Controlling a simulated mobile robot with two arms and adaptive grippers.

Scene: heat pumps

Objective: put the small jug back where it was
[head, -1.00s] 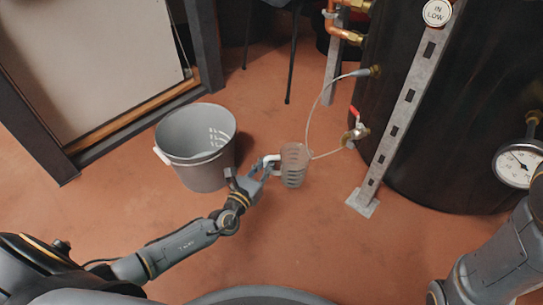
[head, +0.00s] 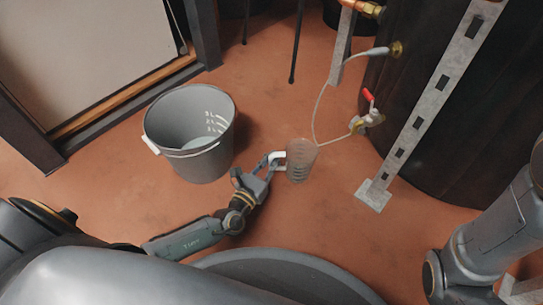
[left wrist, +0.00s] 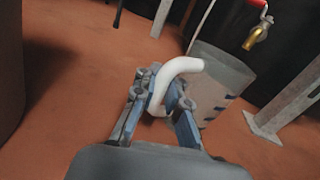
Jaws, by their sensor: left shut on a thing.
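The small jug (head: 301,160) is a clear, greyish measuring jug with dark marks on its side and a white handle. My left gripper (head: 272,164) is shut on the handle, with the jug to its right. In the left wrist view the white handle (left wrist: 180,68) passes between the two blue fingers (left wrist: 165,100), and the jug body (left wrist: 222,80) is behind it, tilted in the picture. I cannot tell whether its base touches the floor. My right gripper is out of view; only part of my right arm shows.
A dark tank (head: 430,130) with a red-handled valve (head: 368,115) is at right. A thin hose (head: 317,112) hangs beside the jug. A metal strut (head: 435,95) stands on the floor (head: 300,215).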

